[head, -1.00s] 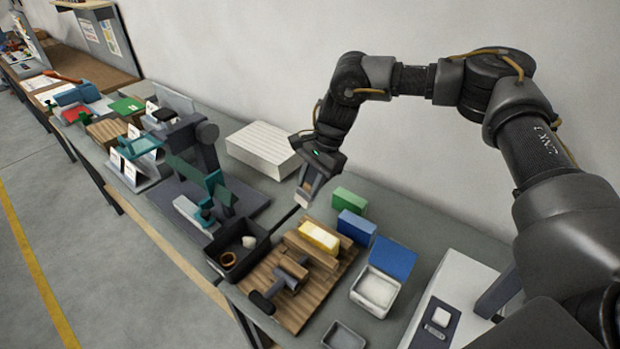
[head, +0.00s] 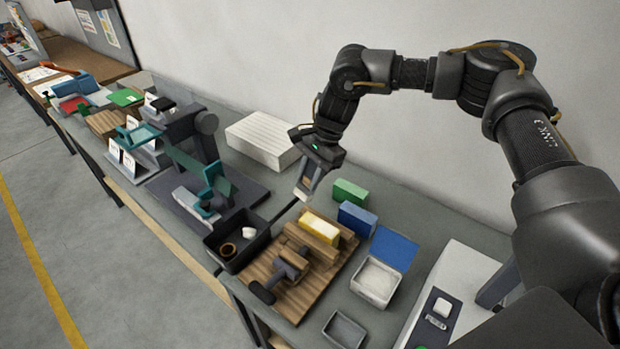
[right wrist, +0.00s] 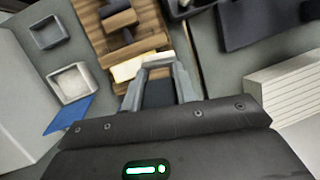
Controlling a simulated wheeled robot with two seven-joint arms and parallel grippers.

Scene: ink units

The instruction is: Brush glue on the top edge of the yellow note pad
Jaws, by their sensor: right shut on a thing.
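The yellow note pad (head: 320,229) lies in a wooden press (head: 289,268) on the bench. Its pale yellow side shows in the right wrist view (right wrist: 127,68), partly behind the fingers. My right gripper (head: 304,192) is above the bench, just behind and to the left of the pad in the head view. It is shut on a small tan piece, seemingly the brush; its lower end is hard to make out. In the right wrist view the fingertips (right wrist: 157,66) overlap the pad's end, and I cannot tell whether anything touches it. My left gripper is out of view.
A dark tray (head: 231,258) with a ring and a white piece stands left of the press. Green (head: 349,191) and blue (head: 357,217) blocks stand behind it. An open white box (head: 375,283) with a blue lid and a small grey tray (head: 344,329) are at right.

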